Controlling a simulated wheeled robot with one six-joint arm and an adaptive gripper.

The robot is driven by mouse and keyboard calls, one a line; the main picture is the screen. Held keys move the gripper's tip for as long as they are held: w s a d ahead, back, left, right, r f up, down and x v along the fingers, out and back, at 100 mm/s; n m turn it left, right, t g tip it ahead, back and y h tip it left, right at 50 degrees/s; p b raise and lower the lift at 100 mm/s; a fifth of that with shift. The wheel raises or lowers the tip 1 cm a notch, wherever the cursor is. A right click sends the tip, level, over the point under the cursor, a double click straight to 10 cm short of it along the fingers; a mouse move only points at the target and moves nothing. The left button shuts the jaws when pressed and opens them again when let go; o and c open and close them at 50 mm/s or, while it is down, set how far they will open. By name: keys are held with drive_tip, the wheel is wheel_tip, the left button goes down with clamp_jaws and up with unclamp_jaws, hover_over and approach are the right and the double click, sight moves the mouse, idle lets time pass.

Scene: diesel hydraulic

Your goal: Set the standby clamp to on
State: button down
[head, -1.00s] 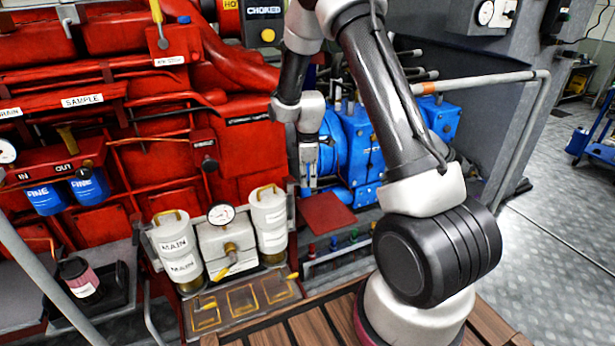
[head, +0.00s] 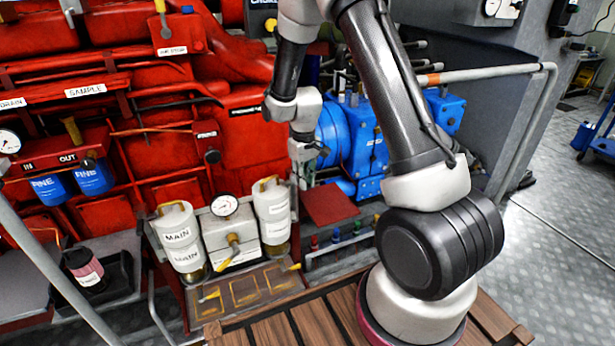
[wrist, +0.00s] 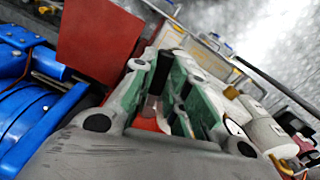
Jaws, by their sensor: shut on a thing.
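My gripper (head: 304,180) hangs low on my arm, in front of the red engine side, left of the blue housing and just right of the white MAIN canisters. In the wrist view its green-sided fingers (wrist: 165,68) are close together. I cannot tell whether this part is the standby clamp's lever. I cannot make out a standby clamp label in either view.
White canisters (head: 270,215) and a gauge (head: 224,205) stand left of my gripper. A red plate (head: 330,205) lies just right of it, and it also shows in the wrist view (wrist: 95,40). A blue housing (head: 365,140) is behind. A slatted wooden platform (head: 290,325) is below.

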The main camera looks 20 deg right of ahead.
drive_tip(key=shift+s+a+m, duration=0.1)
drive_tip(key=shift+a+m, duration=0.6)
drive_tip(key=shift+m, duration=0.7)
drive_tip(key=c, duration=1.4)
unclamp_jaws()
wheel_tip(320, 180, up, 12)
drive_tip(key=shift+r, duration=0.1)
